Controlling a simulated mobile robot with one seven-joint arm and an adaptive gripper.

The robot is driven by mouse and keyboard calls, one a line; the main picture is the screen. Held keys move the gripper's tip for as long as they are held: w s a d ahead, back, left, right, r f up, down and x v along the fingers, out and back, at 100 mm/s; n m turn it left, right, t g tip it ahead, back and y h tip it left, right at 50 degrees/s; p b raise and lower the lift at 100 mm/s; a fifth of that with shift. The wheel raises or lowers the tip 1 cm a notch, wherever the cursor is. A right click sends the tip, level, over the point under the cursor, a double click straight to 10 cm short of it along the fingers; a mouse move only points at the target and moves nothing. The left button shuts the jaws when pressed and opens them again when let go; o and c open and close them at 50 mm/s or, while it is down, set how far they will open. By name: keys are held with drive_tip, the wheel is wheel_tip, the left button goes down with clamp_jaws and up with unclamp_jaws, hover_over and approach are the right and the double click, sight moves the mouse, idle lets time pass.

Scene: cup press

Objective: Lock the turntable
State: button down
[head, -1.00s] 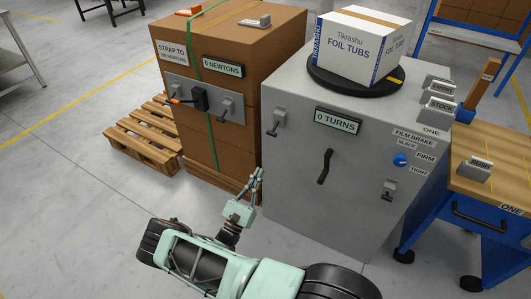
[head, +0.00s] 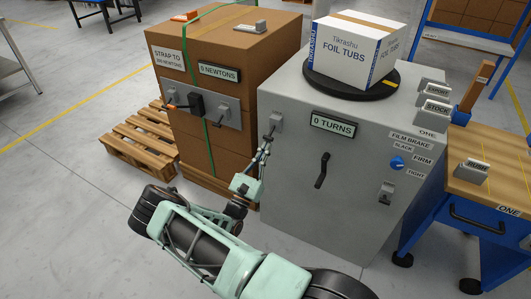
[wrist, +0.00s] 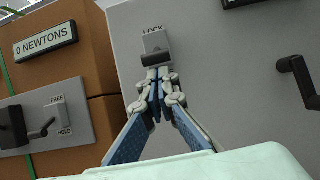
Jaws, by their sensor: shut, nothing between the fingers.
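The turntable is a black disc (head: 391,85) on top of a grey cabinet (head: 285,180), with a white Tikrashu foil tubs box (head: 350,52) on it. On the cabinet's upper left front is a small lever on a grey plate (head: 276,122). In the wrist view its plate (wrist: 155,41) has the label LOCK above it, and its dark handle (wrist: 155,60) points down. My gripper (head: 266,143) is shut and empty, just below the lever. In the wrist view the fingertips (wrist: 159,76) overlap the handle's lower end; I cannot tell whether they touch.
A strapped brown carton stack (head: 205,155) on a pallet stands left, its panel (head: 200,103) close to my arm. A black crank (head: 321,170) and a blue knob (head: 397,162) are on the cabinet front. A wooden-topped bench (head: 495,155) stands right.

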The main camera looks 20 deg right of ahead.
drive_tip(key=shift+r, duration=0.1)
idle(0.3)
drive_tip(key=shift+s+a+r+y+p, duration=0.1)
drive_tip(key=shift+r+y+p, duration=0.15)
drive_tip(key=shift+p, duration=0.55)
drive_tip(key=shift+a+r+g+y+p, duration=0.2)
drive_tip(key=shift+g+y+p, duration=0.1)
drive_tip(key=shift+p, duration=0.5)
wheel_tip(320, 180, up, 6)
drive_tip(key=s+a+g+y+p, duration=0.1)
drive_tip(key=g+y+p, duration=0.4)
drive_tip(key=p, duration=1.4)
drive_tip(key=shift+r+y, duration=0.25)
drive_tip(key=shift+y, duration=0.4)
drive_tip(key=shift+r+p, duration=0.2)
drive_tip(key=shift+p, duration=0.2)
drive_tip(key=shift+f, duration=0.1)
